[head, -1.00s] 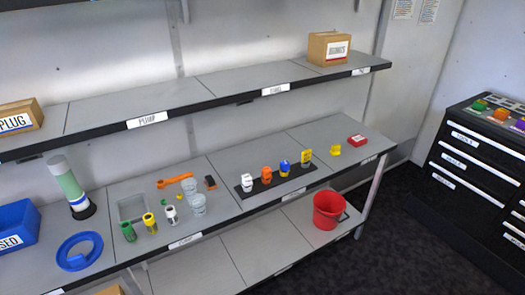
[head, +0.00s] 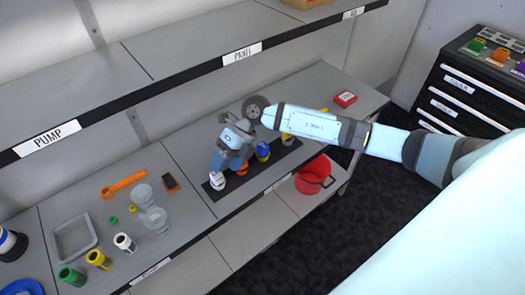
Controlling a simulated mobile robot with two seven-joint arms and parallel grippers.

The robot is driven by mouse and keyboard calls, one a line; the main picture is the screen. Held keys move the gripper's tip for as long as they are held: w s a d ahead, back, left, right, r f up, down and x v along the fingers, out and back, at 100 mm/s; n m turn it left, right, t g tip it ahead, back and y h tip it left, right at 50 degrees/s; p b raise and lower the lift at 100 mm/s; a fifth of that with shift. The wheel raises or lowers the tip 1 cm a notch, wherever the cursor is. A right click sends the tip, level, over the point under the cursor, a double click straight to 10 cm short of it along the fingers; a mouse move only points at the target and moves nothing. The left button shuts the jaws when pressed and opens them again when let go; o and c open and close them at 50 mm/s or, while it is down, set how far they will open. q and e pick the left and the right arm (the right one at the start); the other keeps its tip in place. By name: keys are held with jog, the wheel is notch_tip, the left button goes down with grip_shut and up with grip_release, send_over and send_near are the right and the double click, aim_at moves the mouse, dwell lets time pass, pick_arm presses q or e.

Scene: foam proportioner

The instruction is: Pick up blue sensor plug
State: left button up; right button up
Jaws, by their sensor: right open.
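The blue sensor plug (head: 262,152) stands upright on the black strip (head: 268,164) on the lower shelf, between an orange plug (head: 242,169) and a yellow plug (head: 288,140). A white plug (head: 217,181) stands at the strip's left end. My right gripper (head: 229,164) reaches in from the right and points down over the white and orange plugs, left of the blue one. It is open, and nothing shows held in it. It partly hides the orange plug. How high its fingertips are above the plugs is hard to tell. My left gripper is out of view.
The upper shelf's edge (head: 190,74) runs above and behind. Clear cups (head: 155,219), an orange wrench (head: 122,185), a grey tray (head: 73,238) and coloured cylinders (head: 98,259) lie left. A red box (head: 345,98) sits right, and a red bucket (head: 312,176) stands below.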

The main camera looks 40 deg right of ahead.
aim_at(263, 145)
jog(key=w+d+r+h, duration=0.2)
jog(key=w+d+h, duration=0.15)
jog(key=d, duration=0.45)
jog(key=w+d+r+h, duration=0.2)
jog(key=d+h, duration=0.2)
jog(key=d, duration=0.3)
jog(key=shift+m+t+h, duration=0.25)
jog(key=shift+m+t, duration=0.05)
jog(key=shift+t, duration=0.1)
jog(key=f, duration=0.2)
jog(key=f+p, duration=0.1)
jog(key=f, duration=0.5)
jog(key=shift+w+d, duration=0.2)
jog(key=shift+d, duration=0.2)
notch_tip(263, 145, down, 4)
jog(key=shift+w+f+p, duration=0.1)
jog(key=shift+p, duration=0.85)
jog(key=shift+f, duration=0.65)
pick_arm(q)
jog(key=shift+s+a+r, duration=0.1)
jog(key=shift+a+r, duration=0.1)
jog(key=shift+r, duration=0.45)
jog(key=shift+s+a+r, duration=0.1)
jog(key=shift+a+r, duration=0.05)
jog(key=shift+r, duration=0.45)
pick_arm(e)
jog(key=c, duration=1)
